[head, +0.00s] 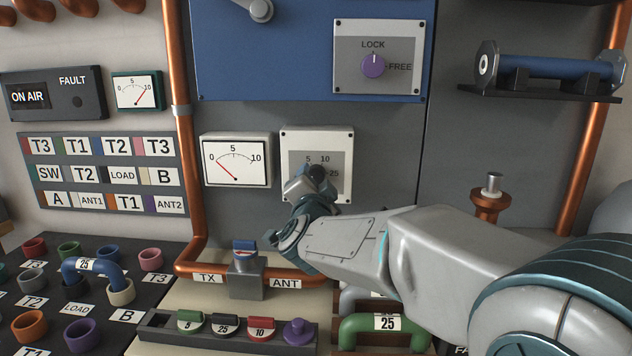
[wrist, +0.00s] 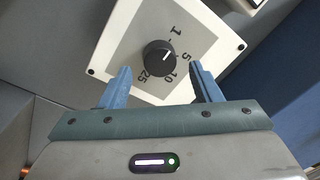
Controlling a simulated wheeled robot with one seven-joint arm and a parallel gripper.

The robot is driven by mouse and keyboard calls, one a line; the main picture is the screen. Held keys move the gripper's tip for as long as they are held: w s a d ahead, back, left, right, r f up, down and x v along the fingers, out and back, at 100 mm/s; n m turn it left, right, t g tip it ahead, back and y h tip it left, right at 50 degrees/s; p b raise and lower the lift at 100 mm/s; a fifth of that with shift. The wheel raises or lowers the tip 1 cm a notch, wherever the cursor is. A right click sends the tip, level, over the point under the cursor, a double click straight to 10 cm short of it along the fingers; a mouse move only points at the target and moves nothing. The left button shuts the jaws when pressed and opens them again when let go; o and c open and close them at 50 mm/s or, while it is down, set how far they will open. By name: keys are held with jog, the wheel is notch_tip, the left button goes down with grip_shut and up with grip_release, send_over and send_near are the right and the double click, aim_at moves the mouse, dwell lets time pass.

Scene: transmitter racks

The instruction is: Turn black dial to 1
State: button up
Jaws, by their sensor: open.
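The black dial (wrist: 158,60) is a round knob on a white-framed grey panel (wrist: 113,53), with the marks 1, 5, 10 and 25 around it. In the wrist view its white pointer line aims to the upper right, between the 1 and the 5. My gripper (wrist: 160,79) is open, its blue fingers apart on either side of the dial and slightly short of it in the picture. I cannot tell any contact. In the head view my gripper (head: 312,178) covers most of the dial and part of its panel (head: 290,145).
A white meter (head: 236,160) is just left of the dial panel. A purple LOCK/FREE knob (head: 373,65) is above right. Below are a copper pipe (head: 190,255) with a blue-handled valve (head: 245,260) and a tray (head: 160,335) of labelled plugs.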

jog(key=s, duration=1.1)
jog(key=shift+s+f, duration=0.3)
